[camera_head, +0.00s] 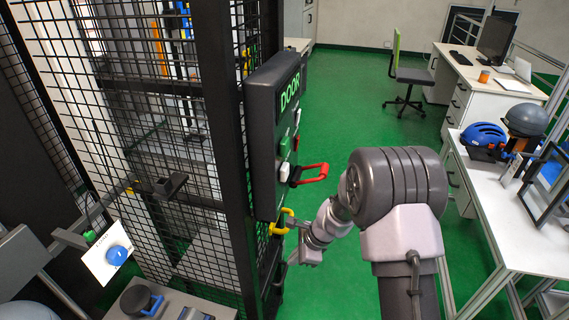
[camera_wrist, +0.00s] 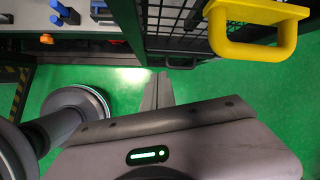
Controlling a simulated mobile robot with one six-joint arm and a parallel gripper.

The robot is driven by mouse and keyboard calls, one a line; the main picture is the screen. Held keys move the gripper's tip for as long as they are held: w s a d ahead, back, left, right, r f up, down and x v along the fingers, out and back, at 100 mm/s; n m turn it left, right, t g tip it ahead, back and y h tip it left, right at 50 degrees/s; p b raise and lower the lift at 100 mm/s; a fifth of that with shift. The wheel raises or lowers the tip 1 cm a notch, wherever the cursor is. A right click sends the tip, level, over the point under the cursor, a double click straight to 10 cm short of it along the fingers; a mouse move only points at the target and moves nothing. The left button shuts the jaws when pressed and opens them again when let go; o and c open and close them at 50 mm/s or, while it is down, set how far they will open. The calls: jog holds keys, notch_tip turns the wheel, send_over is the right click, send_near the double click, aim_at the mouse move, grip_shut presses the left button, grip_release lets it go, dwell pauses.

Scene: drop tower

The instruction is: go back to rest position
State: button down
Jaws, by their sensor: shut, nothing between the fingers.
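My gripper (camera_head: 290,260) is low beside the cage in the head view, just below the yellow handle (camera_head: 283,221). In the wrist view my gripper's fingers (camera_wrist: 158,80) are together with nothing between them. The yellow handle (camera_wrist: 285,40) is at the upper right there, apart from the fingers. My arm reaches left from the lower middle of the head view towards the cage.
The dark DOOR panel (camera_head: 272,135) with a red handle (camera_head: 312,173) stands close to my arm. The mesh cage (camera_head: 150,150) fills the left. A bench (camera_head: 535,235) with a blue helmet (camera_head: 483,135) is at the right. Green floor (camera_head: 345,90) is clear behind.

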jog(key=s+d+r+n+t, duration=0.1)
jog(key=s+r+n, duration=0.4)
jog(key=r, duration=0.8)
jog(key=s+d+r+n+t, duration=0.1)
jog(key=s+r+n, duration=0.2)
jog(key=s+r, duration=0.65)
jog(key=s+d+r+n+t+h, duration=0.1)
jog(key=s+d+r+n, duration=0.1)
jog(key=s+r, duration=0.2)
jog(key=s+d+r+n+h, duration=0.1)
jog(key=s+d+r+n, duration=0.2)
jog(key=s, duration=0.6)
jog(key=shift+s+r+n+t, duration=0.3)
jog(key=shift+r+t, duration=0.1)
